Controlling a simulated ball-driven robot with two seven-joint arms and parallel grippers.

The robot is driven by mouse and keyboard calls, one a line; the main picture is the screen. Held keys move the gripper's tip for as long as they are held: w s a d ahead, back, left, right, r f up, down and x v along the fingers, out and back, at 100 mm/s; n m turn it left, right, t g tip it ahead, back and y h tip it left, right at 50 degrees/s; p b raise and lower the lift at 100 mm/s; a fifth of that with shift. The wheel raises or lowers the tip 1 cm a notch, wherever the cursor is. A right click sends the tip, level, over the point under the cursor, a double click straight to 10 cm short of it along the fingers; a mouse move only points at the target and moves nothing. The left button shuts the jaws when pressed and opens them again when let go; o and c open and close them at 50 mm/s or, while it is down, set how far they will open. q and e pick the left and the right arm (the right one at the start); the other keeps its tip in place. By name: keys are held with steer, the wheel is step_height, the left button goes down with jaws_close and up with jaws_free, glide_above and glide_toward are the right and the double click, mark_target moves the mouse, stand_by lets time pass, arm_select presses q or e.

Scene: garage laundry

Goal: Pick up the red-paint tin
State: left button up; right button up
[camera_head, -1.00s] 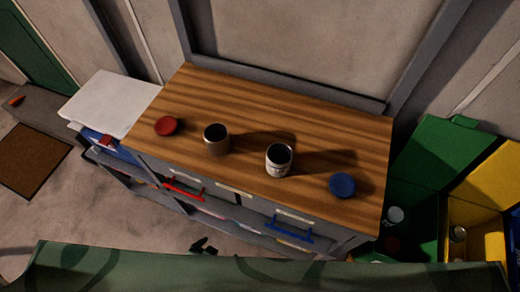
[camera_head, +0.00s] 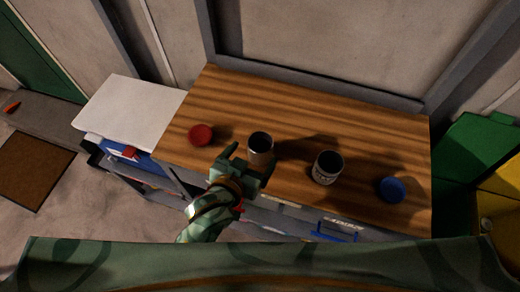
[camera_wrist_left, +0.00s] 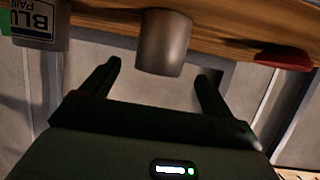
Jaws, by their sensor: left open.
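The tin (camera_head: 260,143) nearer the red lid stands upright and open-topped on the wooden worktop. Its grey-brown side shows in the wrist view (camera_wrist_left: 165,42), with no label facing me. I take it as the red-paint tin, since the other tin (camera_head: 327,168) reads "BLU… PAIN…" in the wrist view (camera_wrist_left: 38,25). My left gripper (camera_head: 249,160) is open and empty at the front of the unlabelled tin. In the wrist view the tin lies just ahead of the gap between the fingertips (camera_wrist_left: 158,70). My right gripper is not in view.
The worktop (camera_head: 310,110) also holds a red lid (camera_head: 200,135) left of the tins and a blue lid (camera_head: 391,189) at the right. A white-topped unit (camera_head: 130,108) stands to the left. Green and yellow bins (camera_head: 470,150) stand to the right. A wall rises behind.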

mark_target(265, 137)
arm_select(q)
steer(key=b+x, duration=0.1)
steer(key=x, duration=0.3)
steer(key=shift+w+d, duration=0.2)
steer(key=shift+w, duration=0.1)
steer(key=shift+w+d+f, duration=0.15)
steer(key=shift+w+d, duration=0.05)
steer(key=shift+w, duration=0.3)
steer(key=shift+s, duration=0.1)
steer(key=c, duration=1.2)
steer(key=shift+o, duration=0.2)
